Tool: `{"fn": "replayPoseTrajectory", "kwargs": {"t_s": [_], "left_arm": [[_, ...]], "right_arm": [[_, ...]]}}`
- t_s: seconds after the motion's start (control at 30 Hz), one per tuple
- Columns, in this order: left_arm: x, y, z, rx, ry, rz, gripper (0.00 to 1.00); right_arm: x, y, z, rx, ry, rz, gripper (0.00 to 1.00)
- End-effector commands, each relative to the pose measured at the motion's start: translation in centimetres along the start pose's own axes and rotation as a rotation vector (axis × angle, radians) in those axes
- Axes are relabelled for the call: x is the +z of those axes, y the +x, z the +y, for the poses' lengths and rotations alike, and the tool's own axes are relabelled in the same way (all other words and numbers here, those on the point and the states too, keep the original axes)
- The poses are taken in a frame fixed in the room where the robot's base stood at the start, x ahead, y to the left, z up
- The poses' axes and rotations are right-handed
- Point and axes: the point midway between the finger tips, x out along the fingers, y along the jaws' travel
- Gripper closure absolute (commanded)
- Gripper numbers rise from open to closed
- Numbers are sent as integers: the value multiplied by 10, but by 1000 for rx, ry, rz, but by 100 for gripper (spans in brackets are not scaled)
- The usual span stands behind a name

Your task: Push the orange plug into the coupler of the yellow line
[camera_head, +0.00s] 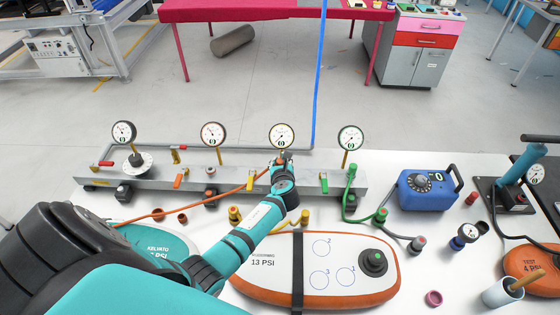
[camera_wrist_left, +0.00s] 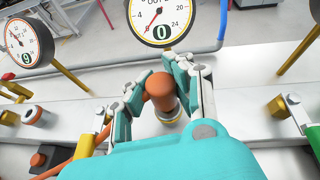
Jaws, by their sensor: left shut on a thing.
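My left gripper (camera_head: 283,160) reaches over the pipe manifold, below the third gauge from the left. In the left wrist view its teal fingers (camera_wrist_left: 160,84) are shut on the rounded orange plug (camera_wrist_left: 160,90). The coupler (camera_wrist_left: 168,114), metal with a yellow ring, shows directly under the plug. The plug and coupler line up closely, but I cannot tell whether the plug is seated. In the head view the gripper hides both. The orange hose (camera_head: 215,197) runs from the left toward the gripper. My right gripper is not in view.
The manifold (camera_head: 225,180) carries several gauges and coloured valve handles. A green hose fitting (camera_head: 351,175) stands to the right. A blue pump box (camera_head: 428,188) stands farther right.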

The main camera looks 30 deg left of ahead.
Motion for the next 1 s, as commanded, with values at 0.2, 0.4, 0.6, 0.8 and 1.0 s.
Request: {"fn": "replayPoseTrajectory", "kwargs": {"t_s": [0.2, 0.4, 0.6, 0.8, 1.0], "left_arm": [[-6, 3, 0, 0, 1, 0, 100], [-10, 5, 1, 0, 1, 0, 100], [-13, 6, 1, 0, 0, 0, 100], [-14, 6, 1, 0, 0, 2, 100], [-14, 6, 1, 0, 1, 2, 58]], "right_arm": [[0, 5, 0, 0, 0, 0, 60], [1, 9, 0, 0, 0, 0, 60], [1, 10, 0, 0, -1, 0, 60], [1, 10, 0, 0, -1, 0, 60], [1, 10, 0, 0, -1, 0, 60]]}}
